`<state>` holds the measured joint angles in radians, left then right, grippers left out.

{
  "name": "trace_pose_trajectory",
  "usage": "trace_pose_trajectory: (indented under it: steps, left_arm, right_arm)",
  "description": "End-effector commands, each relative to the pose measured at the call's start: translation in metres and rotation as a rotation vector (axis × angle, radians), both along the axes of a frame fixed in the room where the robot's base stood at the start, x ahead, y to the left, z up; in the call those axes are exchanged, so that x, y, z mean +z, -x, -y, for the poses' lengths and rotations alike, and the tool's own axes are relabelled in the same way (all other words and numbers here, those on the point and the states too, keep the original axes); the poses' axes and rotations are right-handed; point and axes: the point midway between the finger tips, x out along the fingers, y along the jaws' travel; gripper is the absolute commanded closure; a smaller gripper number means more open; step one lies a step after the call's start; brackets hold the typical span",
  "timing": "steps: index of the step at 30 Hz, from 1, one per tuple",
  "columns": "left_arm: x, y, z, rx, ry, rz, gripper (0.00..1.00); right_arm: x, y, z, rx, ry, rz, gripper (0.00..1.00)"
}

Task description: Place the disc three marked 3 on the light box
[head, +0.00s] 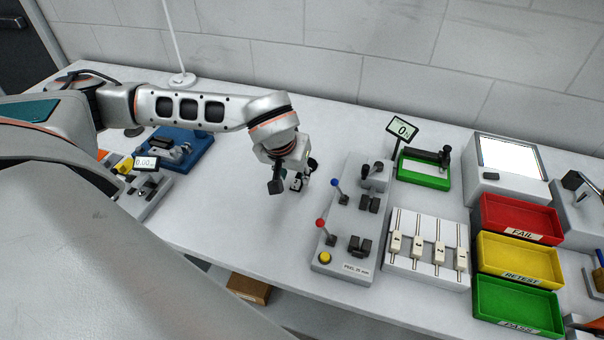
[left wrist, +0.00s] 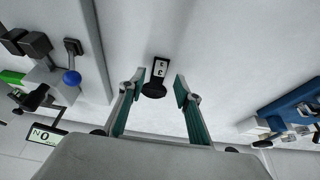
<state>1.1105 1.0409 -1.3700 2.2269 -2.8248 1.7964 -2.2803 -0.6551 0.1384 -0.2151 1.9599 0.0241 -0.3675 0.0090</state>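The disc marked 3 shows in the left wrist view as a dark round piece (left wrist: 154,91) with a white label reading 3 on a black tab (left wrist: 159,70). It is on the white table. In the head view its label (head: 297,183) shows small, partly hidden by my gripper. My left gripper (head: 294,175) is low over the table at the disc. In the left wrist view its two fingers (left wrist: 160,90) are apart, one on each side of the disc, with gaps showing. The light box (head: 510,158), a grey box with a bright white top panel, stands at the back right. My right gripper is not seen.
A grey panel with levers (head: 345,225) stands right of my left gripper, then a slider block (head: 428,248). Red (head: 520,214), yellow (head: 520,255) and green (head: 518,302) trays line up before the light box. A green-based device with display (head: 424,178) stands left of it.

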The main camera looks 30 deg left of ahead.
Motion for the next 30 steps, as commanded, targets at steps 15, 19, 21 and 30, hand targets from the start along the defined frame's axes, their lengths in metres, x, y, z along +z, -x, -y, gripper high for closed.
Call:
trace_pose_trajectory:
  steps: [15,19,21,30]
  left_arm:
    - [-0.030,-0.010,-0.002,-0.001,0.001,0.000,0.67]
    - [-0.030,-0.010,-0.002,-0.001,0.001,0.000,0.97]
    - [-0.030,-0.010,-0.002,0.000,0.001,-0.001,1.00]
    - [-0.030,-0.010,-0.002,0.000,0.000,-0.001,1.00]
  right_arm:
    - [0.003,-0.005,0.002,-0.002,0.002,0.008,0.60]
    - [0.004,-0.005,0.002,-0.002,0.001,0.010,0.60]
    - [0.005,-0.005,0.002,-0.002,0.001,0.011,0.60]
    - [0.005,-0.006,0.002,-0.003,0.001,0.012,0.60]
